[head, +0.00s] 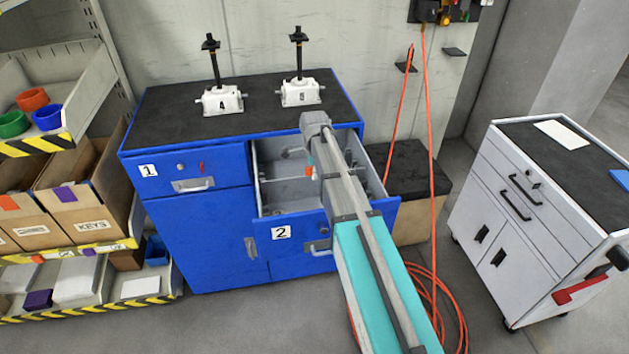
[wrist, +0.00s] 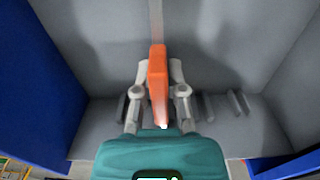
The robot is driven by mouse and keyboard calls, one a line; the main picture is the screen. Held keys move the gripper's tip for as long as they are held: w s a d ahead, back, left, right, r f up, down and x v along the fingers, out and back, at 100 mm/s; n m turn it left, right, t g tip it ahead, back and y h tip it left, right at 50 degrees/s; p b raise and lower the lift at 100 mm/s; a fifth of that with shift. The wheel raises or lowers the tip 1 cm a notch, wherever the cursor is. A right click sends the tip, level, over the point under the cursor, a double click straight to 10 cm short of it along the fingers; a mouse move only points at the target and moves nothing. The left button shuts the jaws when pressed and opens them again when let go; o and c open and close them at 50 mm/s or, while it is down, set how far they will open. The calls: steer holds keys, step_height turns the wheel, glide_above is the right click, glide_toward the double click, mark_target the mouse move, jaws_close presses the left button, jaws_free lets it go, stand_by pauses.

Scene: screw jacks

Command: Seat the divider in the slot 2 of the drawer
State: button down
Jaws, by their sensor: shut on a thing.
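The drawer (head: 283,234) marked 2 is pulled out of the blue cabinet, and its grey inside is open to view. My gripper (wrist: 158,85) is inside the drawer's opening, shut on an orange piece (wrist: 157,72), which I take to be the divider or its grip. The orange also shows in the head view (head: 309,171), left of my arm. A thin pale strip runs on beyond it in the wrist view. Short upright ribs (wrist: 238,102) stand along the drawer wall, on both sides of my gripper. My gripper hides the ribs between, so I cannot tell whether the divider is in a slot.
Two screw jacks, one (head: 222,98) marked 4 and another (head: 300,92), stand on the cabinet's black top (head: 258,102). The closed drawer (head: 187,170) marked 1 is at left. Bin shelves stand further left. An orange hose (head: 429,150) hangs behind my arm, near a white cart (head: 540,215).

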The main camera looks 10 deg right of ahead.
steer(key=shift+f+b, duration=0.65)
steer(key=shift+f, duration=0.4)
steer(key=shift+f, duration=0.15)
steer(key=c, duration=0.7)
jaws_free()
steer(key=shift+r, duration=0.2)
step_height(320, 180, up, 12)
steer(key=p, duration=1.2)
steer(key=shift+s, duration=0.1)
